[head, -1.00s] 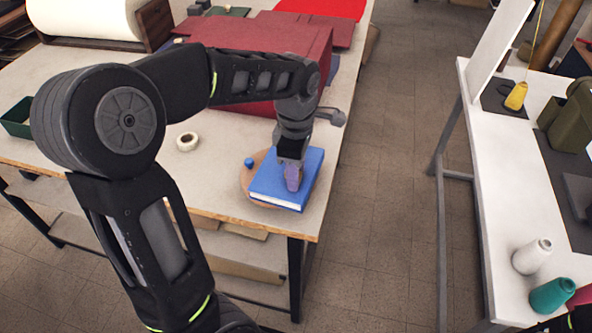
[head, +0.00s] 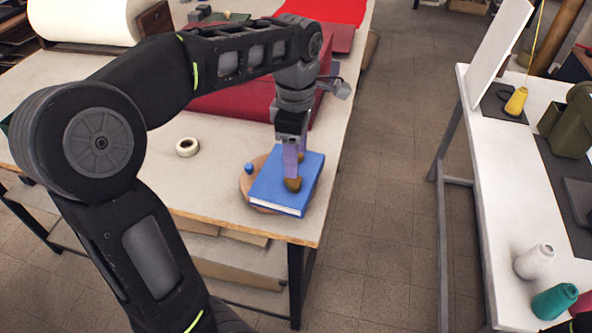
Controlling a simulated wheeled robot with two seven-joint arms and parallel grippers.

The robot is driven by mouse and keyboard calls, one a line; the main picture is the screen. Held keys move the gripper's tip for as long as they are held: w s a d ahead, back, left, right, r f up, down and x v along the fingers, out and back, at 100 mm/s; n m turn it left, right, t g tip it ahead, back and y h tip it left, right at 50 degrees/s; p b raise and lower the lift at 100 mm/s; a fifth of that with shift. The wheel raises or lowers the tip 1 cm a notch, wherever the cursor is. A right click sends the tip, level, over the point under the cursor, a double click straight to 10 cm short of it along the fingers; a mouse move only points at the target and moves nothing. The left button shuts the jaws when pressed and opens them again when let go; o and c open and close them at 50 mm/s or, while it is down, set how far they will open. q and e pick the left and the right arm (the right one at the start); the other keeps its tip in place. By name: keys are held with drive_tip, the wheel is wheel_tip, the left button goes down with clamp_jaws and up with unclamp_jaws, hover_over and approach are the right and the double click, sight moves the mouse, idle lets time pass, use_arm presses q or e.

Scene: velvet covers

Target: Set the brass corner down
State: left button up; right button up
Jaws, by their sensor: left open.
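A thick blue book (head: 272,191) lies on a round brown board (head: 246,186) near the front right corner of the workbench. My left gripper (head: 297,170) points down over the book and is open. A small brown-gold piece (head: 293,184), which looks like the brass corner, shows at the nearer fingertip, over the book's cover. A second brownish bit shows by the farther finger. I cannot tell whether the piece touches the finger or rests on the book. My right gripper is not in view.
A small blue knob (head: 249,168) and a tape roll (head: 187,147) are left of the book. A large dark red block (head: 235,105) stands behind. The white table (head: 500,190) at right holds thread cones (head: 533,262). A floor aisle lies between.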

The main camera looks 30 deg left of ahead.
use_arm(q)
wheel_tip(320, 180, up, 5)
drive_tip(key=shift+r+p, duration=0.1)
drive_tip(key=shift+p, duration=1.1)
